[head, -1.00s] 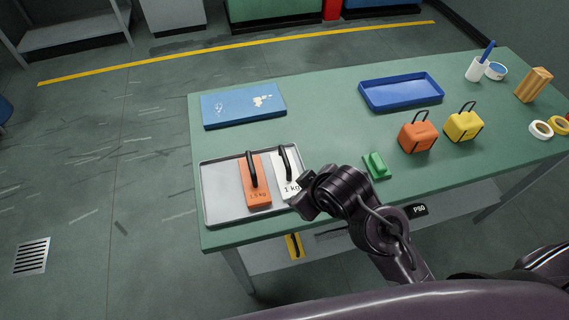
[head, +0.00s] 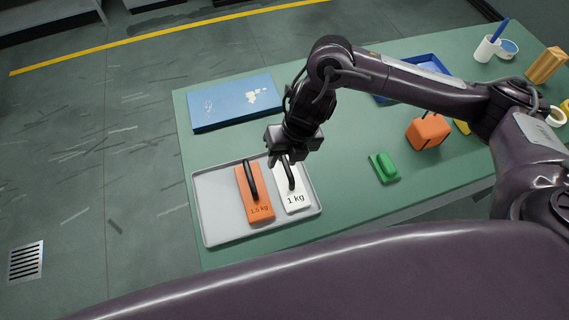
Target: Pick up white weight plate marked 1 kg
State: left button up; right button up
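The white weight plate (head: 295,201) marked 1 kg lies on the right part of the grey tray (head: 218,222). It has a black handle (head: 291,180) on top. An orange plate (head: 259,208) marked 1.5 kg, also with a black handle, lies just left of it. My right gripper (head: 287,160) points down over the far end of the white plate, at the handle's upper end. It hides that end of the plate, and I cannot tell whether its fingers are open or touch the handle. My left gripper is out of view.
A blue board (head: 232,104) lies behind the tray. A green block (head: 384,168) and an orange weight with a handle (head: 428,132) stand to the right. My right arm partly covers the blue tray (head: 430,66). The green table (head: 345,185) is bare between the grey tray and the green block.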

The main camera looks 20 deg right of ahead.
aim_at(289, 170)
jog(key=shift+d+f+g+h, duration=0.2)
jog(key=shift+d+f, duration=0.3)
jog(key=shift+f, duration=0.25)
jog(key=shift+d+f+g+h, duration=0.1)
jog(key=shift+d+f+h, duration=0.1)
jog(key=shift+d+f, duration=0.45)
jog(key=shift+s+a+f, duration=0.1)
jog(key=shift+a+f, duration=0.1)
jog(key=shift+f, duration=0.55)
jog(key=shift+w+a+f, duration=0.1)
jog(key=shift+a+f, duration=0.05)
jog(key=shift+f, duration=0.6)
jog(key=shift+s+a+f, duration=0.1)
jog(key=shift+a+f, duration=0.1)
jog(key=shift+f, duration=0.55)
grip_shut()
jog(key=shift+r, duration=0.15)
